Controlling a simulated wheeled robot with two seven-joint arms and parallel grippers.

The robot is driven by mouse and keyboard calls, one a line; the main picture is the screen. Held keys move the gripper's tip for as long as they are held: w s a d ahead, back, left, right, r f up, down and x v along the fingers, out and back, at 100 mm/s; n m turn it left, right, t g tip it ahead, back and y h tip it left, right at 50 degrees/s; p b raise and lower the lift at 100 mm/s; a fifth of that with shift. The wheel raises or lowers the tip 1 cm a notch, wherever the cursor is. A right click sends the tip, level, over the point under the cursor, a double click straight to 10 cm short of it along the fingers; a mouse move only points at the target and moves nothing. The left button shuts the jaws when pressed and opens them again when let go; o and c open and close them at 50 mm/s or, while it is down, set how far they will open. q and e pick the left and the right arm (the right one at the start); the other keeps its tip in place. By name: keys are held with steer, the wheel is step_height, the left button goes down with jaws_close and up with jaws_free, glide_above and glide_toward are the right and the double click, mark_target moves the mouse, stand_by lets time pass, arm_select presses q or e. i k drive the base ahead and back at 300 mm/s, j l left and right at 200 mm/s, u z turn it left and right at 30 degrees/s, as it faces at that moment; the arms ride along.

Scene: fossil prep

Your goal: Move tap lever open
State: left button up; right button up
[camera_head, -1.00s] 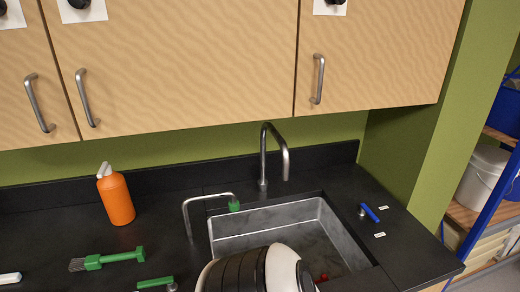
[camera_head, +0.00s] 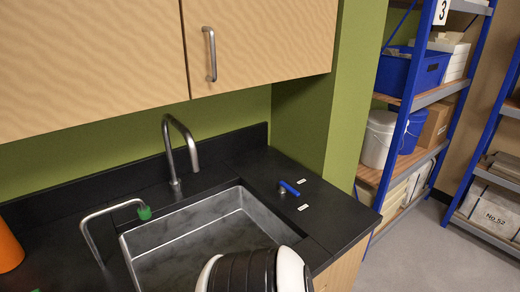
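The tap lever is a small blue handle (camera_head: 289,187) on the black counter, to the right of the sink. It lies at a slant between two small white labels; I cannot read them. The grey metal tap (camera_head: 175,150) with its curved spout rises behind the sink (camera_head: 190,235). One of my black and white arm links covers the front of the sink. Neither of my grippers shows in the view.
An orange bottle (camera_head: 8,247) is at the left edge. Wooden cabinets (camera_head: 260,40) hang above. A green wall and blue shelves (camera_head: 430,90) are to the right.

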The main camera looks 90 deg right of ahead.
mark_target(283, 186)
steer(key=z, duration=0.9)
steer(key=i+z, duration=0.1)
steer(key=z, duration=0.8)
steer(key=j+z, duration=0.1)
steer(key=z, duration=0.8)
steer(key=i+j+z, duration=0.1)
steer(key=z, duration=0.35)
